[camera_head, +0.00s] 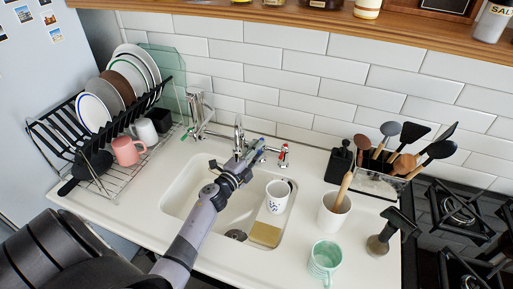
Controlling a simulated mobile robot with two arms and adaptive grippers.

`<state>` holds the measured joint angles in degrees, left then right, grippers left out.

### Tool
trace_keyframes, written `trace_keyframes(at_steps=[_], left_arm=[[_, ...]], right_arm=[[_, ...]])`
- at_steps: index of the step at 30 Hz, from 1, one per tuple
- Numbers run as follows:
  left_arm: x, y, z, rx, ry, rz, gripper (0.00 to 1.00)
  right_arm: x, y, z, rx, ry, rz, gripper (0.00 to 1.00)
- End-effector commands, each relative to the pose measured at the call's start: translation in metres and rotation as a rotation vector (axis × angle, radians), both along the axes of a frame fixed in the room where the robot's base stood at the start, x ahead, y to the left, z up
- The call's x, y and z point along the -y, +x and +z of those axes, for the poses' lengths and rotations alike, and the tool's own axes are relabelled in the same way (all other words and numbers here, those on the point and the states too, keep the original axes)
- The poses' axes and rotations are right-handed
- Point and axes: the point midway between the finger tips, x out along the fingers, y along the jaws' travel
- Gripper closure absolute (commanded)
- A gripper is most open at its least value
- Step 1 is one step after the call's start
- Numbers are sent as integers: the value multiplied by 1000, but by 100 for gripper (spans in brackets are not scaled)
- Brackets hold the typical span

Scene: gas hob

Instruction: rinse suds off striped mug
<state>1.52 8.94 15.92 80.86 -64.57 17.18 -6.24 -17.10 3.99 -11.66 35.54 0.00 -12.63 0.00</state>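My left gripper (247,154) reaches over the back of the white sink (172,200), close to the tap (238,132). Its fingers are small and overlap the tap area, so I cannot tell whether they are open, shut or touching it. A mint-green mug (325,258) with paler markings, perhaps stripes, stands on the counter at the front right of the sink. A white mug with blue marks (278,196) stands at the right side of the sink, above a tan sponge-like block (265,234). No suds are clear at this size.
A dish rack (110,181) with plates and mugs stands at the left. A white crock (333,214), a dark bottle (339,163) and a utensil holder (377,186) stand right of the sink. The gas hob (460,212) is at far right.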

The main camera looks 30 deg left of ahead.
Motion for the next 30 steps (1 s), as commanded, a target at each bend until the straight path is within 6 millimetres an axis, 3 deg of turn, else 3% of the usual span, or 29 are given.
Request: trace_keyframes(at_steps=[6,15,27,30], left_arm=[[0,15,0,0,-2,1,71],[0,16,0,0,-1,1,72],[0,16,1,1,0,1,98],[-1,16,1,2,0,1,100]], right_arm=[[6,0,0,0,-7,1,62],[12,-1,0,-1,-15,-1,62],[12,-2,0,-2,-15,-2,62],[12,-2,0,-2,-14,-1,62]])
